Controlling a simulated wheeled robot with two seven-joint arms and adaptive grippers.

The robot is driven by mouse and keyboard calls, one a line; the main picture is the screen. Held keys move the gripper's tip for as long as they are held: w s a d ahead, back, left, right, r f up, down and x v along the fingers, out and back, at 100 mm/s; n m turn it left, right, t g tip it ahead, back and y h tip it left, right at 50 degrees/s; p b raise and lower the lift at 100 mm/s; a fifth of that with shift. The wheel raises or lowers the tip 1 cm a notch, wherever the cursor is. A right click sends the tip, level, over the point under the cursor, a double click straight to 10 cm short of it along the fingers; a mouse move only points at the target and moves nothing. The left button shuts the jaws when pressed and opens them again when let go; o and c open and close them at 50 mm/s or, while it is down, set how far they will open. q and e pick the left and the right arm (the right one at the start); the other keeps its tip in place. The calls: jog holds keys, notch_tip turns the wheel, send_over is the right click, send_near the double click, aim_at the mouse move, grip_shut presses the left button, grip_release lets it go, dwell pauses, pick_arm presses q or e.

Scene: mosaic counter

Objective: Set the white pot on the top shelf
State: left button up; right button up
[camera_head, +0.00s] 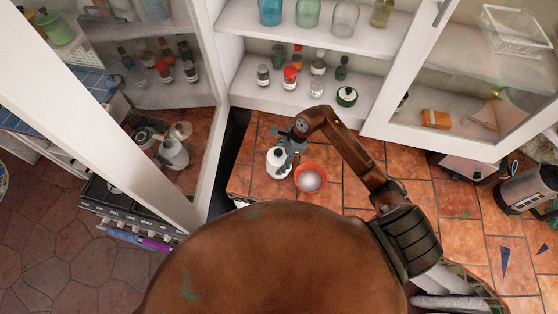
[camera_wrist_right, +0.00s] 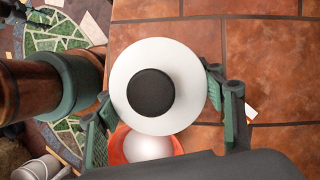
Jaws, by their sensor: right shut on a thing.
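The white pot (camera_head: 276,162), white with a round black knob on top, is upright at the counter in the head view. In the right wrist view the pot (camera_wrist_right: 133,65) fills the middle, seen from above between the two green fingers. My right gripper (camera_head: 290,146) is shut on the pot, with a finger on each side of it. I cannot tell whether the pot's base touches the counter. The upper visible shelf (camera_head: 290,32) of the open white cabinet holds several glass bottles. My left gripper is not in view.
An orange bowl (camera_head: 322,169) with a white inside or content stands close beside the pot. The lower shelf (camera_head: 322,100) holds small bottles and a green-black jar (camera_head: 346,97). Glass cabinet doors stand open on both sides.

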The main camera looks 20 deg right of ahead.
jog(key=shift+w+d+f, duration=0.15)
jog(key=shift+w+f, duration=0.2)
jog(key=shift+w, duration=0.05)
notch_tip(320, 180, down, 3)
jog(key=shift+r+p, duration=0.2)
jog(key=shift+p, duration=0.8)
jog(key=shift+f, duration=0.35)
jog(key=shift+w+d+f, duration=0.1)
jog(key=o, duration=1.8)
jog(key=shift+c, duration=0.2)
